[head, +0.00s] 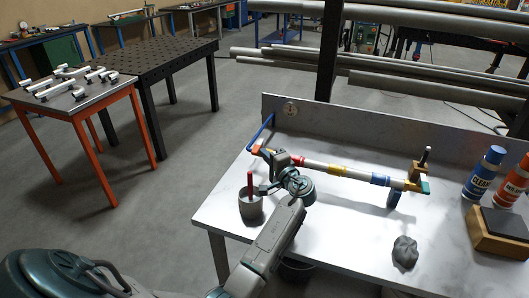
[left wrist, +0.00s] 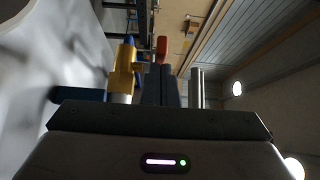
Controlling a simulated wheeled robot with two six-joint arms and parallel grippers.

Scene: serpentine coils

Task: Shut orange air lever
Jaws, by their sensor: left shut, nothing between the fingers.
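An orange piece (head: 256,149), which looks like the air lever, sits at the left end of the pipe assembly, beside a blue hose (head: 262,130). The pipe (head: 315,166) carries red, yellow and blue fittings and lies along the white bench. My left gripper (head: 267,158) is at that left end, close to the orange piece; contact cannot be told. Its fingers are together and empty, and show in the left wrist view (left wrist: 161,82). There, a red-orange piece (left wrist: 161,46) lies just beyond the fingertips, and a yellow fitting (left wrist: 123,70) stands beside them. My right gripper is not in view.
A grey cup (head: 251,209) with a red-handled tool stands left of my left wrist. A grey lump (head: 405,252), a wooden block (head: 499,238) and blue (head: 484,171) and orange (head: 511,183) bottles are on the right. A low back wall (head: 370,129) bounds the bench.

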